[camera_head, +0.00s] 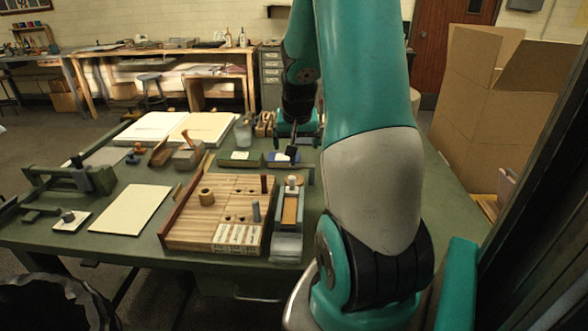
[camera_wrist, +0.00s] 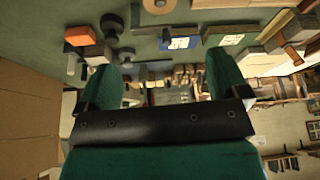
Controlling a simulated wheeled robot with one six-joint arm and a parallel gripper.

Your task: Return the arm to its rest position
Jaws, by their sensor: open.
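My arm reaches from the lower right of the head view up over the right half of the green worktable (camera_head: 140,257). Its far end, with my gripper (camera_head: 296,138), is small and partly hidden there, near the table's back edge. In the wrist view my gripper (camera_wrist: 163,82) shows two green fingers spread wide apart with nothing between them. The fingers point away from the camera, and the tabletop with its things appears along the top of that view. I see no contact between the fingers and any object.
A slatted wooden board (camera_head: 226,188) with pegs lies mid-table, with a cream sheet (camera_head: 131,210) to its left. A green box (camera_head: 241,159) and a blue item (camera_head: 283,158) lie near my gripper. A tall cardboard box (camera_head: 480,105) stands at right. An orange block (camera_wrist: 80,36) shows in the wrist view.

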